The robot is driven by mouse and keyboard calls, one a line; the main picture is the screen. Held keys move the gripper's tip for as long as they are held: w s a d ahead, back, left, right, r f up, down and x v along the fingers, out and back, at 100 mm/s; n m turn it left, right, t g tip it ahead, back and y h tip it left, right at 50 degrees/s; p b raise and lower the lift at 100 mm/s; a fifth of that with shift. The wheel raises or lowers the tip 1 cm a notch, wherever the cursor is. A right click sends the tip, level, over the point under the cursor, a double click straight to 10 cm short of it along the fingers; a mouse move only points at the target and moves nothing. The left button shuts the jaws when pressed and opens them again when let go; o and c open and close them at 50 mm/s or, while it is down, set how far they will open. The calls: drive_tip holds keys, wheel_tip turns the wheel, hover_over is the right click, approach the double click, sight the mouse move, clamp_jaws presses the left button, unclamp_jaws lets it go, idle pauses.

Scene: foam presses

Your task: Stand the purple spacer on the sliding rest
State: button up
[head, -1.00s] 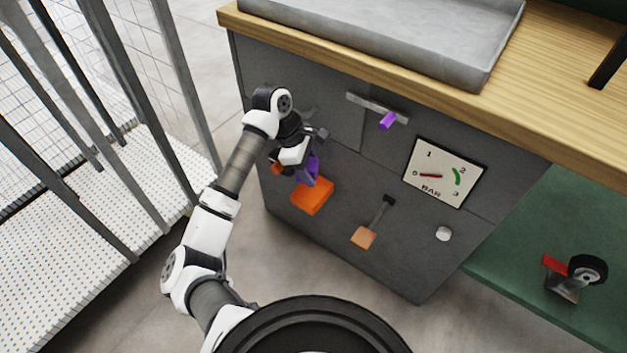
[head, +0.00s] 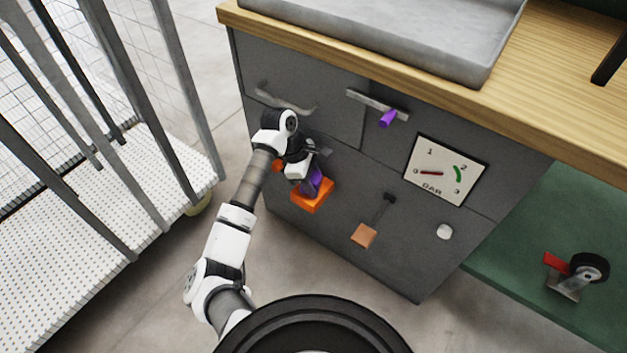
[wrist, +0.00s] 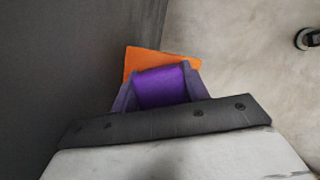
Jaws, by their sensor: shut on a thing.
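The purple spacer (wrist: 160,88) is between the two fingers of my gripper (wrist: 157,84) in the wrist view. My gripper is shut on it. In the head view the spacer (head: 312,181) and my gripper (head: 309,184) are at the orange block (head: 325,196) on the dark cabinet front, which looks like the sliding rest. The orange surface (wrist: 134,60) shows just beyond the spacer in the wrist view. My gripper hides part of it. I cannot tell whether the spacer touches it.
The dark cabinet (head: 335,238) bears a rail (head: 362,98) with a purple knob (head: 388,117), a grey handle (head: 285,100), a gauge (head: 445,170), an orange-tipped lever (head: 364,235) and a white knob (head: 443,232). Metal fencing (head: 180,95) stands to the left.

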drive_tip(key=o, duration=1)
drive_tip(key=shift+r, duration=0.1)
drive_tip(key=p+v, duration=0.1)
drive_tip(key=v, duration=0.6)
drive_tip(key=shift+a+r, duration=0.1)
drive_tip(key=shift+r, duration=0.15)
